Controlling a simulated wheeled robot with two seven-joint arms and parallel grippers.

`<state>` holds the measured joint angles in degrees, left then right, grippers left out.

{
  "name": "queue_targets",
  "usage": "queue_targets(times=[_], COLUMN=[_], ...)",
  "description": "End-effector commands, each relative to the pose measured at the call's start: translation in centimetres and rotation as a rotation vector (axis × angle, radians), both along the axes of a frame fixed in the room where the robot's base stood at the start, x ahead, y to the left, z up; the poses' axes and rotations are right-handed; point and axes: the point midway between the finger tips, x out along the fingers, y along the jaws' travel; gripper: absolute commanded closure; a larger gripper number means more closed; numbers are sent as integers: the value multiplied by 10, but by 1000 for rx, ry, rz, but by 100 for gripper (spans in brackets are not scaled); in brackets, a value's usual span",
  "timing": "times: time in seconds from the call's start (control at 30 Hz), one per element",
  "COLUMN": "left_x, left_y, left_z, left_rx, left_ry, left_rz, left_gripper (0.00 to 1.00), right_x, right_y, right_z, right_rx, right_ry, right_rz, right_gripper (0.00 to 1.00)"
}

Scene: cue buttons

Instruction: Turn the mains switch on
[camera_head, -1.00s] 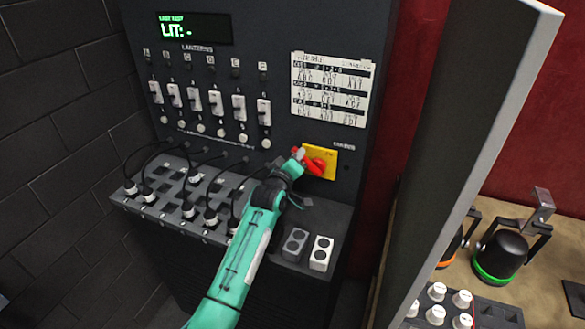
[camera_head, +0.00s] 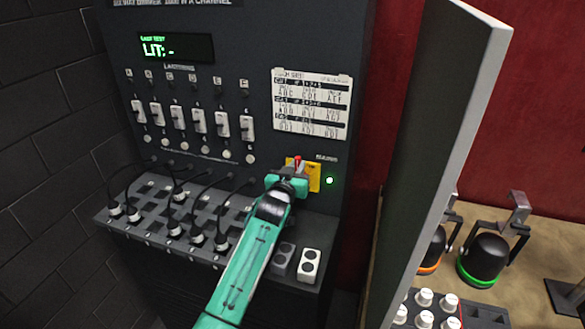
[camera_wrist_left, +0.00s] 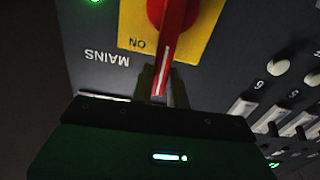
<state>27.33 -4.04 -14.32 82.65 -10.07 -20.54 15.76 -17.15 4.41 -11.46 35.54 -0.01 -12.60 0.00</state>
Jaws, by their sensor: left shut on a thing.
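The mains switch has a red handle (camera_head: 297,160) on a yellow plate (camera_head: 314,178) at the lower right of the dark panel. The handle stands upright in the head view. In the left wrist view the red handle (camera_wrist_left: 168,45) has a white line and reaches between the fingers, beside the word ON on the yellow plate (camera_wrist_left: 195,48). My left gripper (camera_head: 290,180) is shut on the handle and hides part of it and the plate. A green lamp (camera_head: 330,180) right of the plate is lit. My right gripper is not in view.
The panel has a row of white sliders (camera_head: 199,121), a display (camera_head: 176,47) reading "LIT: -" and a printed card (camera_head: 311,105). Black cables run to a sloped shelf (camera_head: 150,233) below. A tall grey partition (camera_head: 440,150) stands to the right, with lamps (camera_head: 486,258) beyond.

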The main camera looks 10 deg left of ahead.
Motion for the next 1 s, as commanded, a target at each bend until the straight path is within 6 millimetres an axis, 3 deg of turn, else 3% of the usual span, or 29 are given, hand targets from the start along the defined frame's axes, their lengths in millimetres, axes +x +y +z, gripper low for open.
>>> queue_targets(times=[0.7,0.73,0.83,1.0], left_x=[-1,-1,-1,-1], left_y=[-5,-5,-5,-5], left_z=[-1,-1,-1,-1], left_rx=[74,74,73,72], left_ry=[-12,-12,-13,-13], left_rz=[0,0,0,0], left_gripper=[100,80,62,62], right_x=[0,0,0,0], right_y=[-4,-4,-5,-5], right_z=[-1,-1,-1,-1], right_rx=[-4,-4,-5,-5], right_ry=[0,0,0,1], right_rz=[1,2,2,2], right_gripper=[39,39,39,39])
